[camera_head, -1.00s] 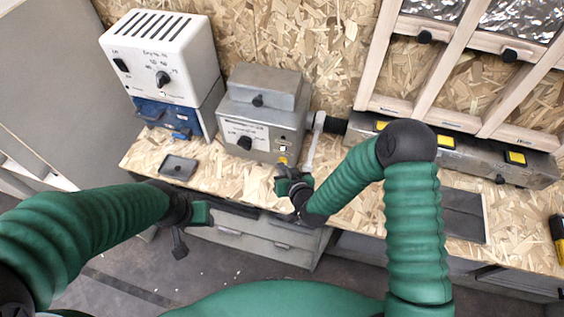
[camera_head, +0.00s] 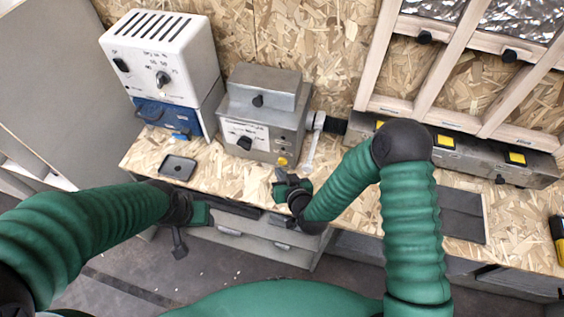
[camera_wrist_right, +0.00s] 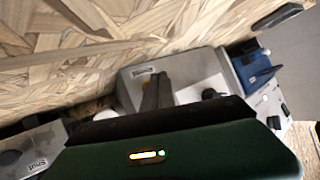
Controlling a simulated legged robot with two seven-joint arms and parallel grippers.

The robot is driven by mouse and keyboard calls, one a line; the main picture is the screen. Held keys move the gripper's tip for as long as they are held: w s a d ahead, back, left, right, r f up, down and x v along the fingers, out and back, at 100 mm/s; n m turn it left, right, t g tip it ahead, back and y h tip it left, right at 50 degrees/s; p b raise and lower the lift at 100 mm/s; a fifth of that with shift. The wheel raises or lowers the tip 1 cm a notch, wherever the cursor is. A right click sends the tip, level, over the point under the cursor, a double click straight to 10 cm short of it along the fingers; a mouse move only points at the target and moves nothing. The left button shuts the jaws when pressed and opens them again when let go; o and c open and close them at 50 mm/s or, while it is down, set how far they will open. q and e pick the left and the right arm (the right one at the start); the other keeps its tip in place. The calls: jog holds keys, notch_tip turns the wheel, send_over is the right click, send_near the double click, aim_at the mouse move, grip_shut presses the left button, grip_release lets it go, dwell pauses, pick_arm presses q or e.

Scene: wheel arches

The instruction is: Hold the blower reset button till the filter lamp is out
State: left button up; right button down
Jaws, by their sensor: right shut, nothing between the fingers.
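A grey metal box (camera_head: 262,112) stands on the bench in the head view, with a black knob, a white label and a small yellow part (camera_head: 283,161) low on its front. I cannot tell whether that part is the button or the lamp, or whether it is lit. My right gripper (camera_head: 280,174) is shut and empty, just in front of and below the yellow part; contact is not clear. In the wrist view its dark fingers (camera_wrist_right: 157,92) point at the box front (camera_wrist_right: 195,72). My left gripper (camera_head: 180,246) hangs before the bench edge; its jaws are unclear.
A white vented unit (camera_head: 160,50) with a knob stands on a blue box (camera_head: 170,118) at left. A small dark tray (camera_head: 178,167) lies on the bench. A pipe fitting (camera_head: 322,122) juts from the grey box's right side. A wooden frame (camera_head: 445,70) stands at right.

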jog(key=shift+s+a, duration=0.25)
jog(key=shift+s, duration=0.55)
jog(key=shift+s+a, duration=0.3)
jog(key=shift+s, duration=0.45)
jog(key=shift+s+a, duration=0.25)
jog(key=shift+s, duration=0.55)
jog(key=shift+d, duration=0.1)
jog(key=d+r+g, duration=0.1)
jog(key=d, duration=0.1)
jog(key=d+r+g, duration=0.1)
jog(key=d, duration=0.1)
jog(key=d+r+n+g+h, duration=0.1)
jog(key=d, duration=0.1)
jog(key=shift+s+r, duration=0.1)
jog(key=shift+s, duration=0.1)
jog(key=s+d+r+m+g+h, duration=0.2)
jog(key=s+d+r+g, duration=0.4)
jog(key=s+d, duration=0.7)
notch_tip(320, 180, up, 2)
jog(key=shift+s+d+r+h, duration=0.1)
jog(key=shift+s+d+h, duration=0.15)
jog(key=shift+s+h, duration=0.3)
